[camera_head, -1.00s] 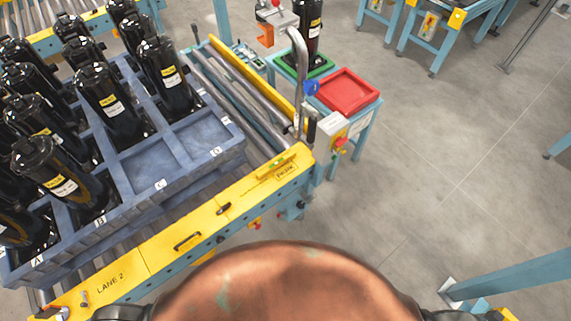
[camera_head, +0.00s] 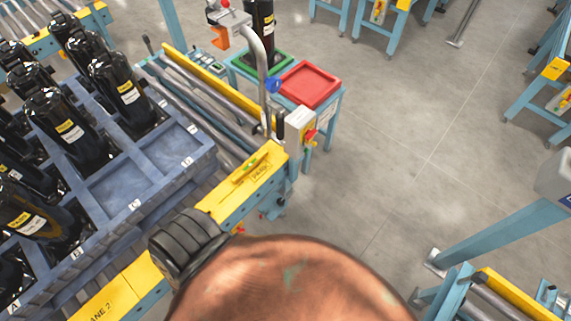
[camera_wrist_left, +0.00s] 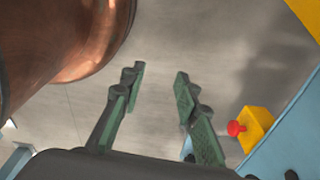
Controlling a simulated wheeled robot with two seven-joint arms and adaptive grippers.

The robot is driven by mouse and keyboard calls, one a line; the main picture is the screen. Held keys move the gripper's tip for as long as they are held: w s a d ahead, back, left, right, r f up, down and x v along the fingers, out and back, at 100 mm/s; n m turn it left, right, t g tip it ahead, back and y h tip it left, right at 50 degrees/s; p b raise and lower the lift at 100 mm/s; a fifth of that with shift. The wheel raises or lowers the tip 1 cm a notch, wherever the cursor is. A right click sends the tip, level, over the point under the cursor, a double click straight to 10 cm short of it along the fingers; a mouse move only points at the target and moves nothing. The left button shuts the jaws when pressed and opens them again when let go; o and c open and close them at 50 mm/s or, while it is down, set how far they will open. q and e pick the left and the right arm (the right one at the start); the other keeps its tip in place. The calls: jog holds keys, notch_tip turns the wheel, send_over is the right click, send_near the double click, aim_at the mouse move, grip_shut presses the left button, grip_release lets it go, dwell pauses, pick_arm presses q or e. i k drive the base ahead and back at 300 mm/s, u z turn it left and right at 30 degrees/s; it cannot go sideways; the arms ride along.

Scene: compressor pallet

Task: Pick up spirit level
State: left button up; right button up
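The spirit level (camera_head: 246,170) is a small yellow-green bar. It lies on the yellow lane rail (camera_head: 216,206), beside the PARK label, in the head view. My left gripper (camera_wrist_left: 160,72) shows in the left wrist view with its two green-padded fingers apart and nothing between them, above grey floor. The level is not seen in that wrist view. In the head view a black part of my left arm covers some of the rail nearer to me than the level; the fingers are hidden there. My right gripper is not in view.
A blue crate (camera_head: 207,165) with black compressors stands left of the rail. A post with a control box (camera_head: 299,127) rises just beyond the level, near a red tray (camera_head: 309,84). In the wrist view a red button on a yellow box (camera_wrist_left: 256,128) is right of the fingers.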

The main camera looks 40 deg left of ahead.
aim_at(244, 172)
jog(key=z, duration=0.1)
jog(key=i, duration=2.15)
jog(key=u, duration=2.95)
jog(key=k, duration=0.15)
jog(key=u, duration=0.35)
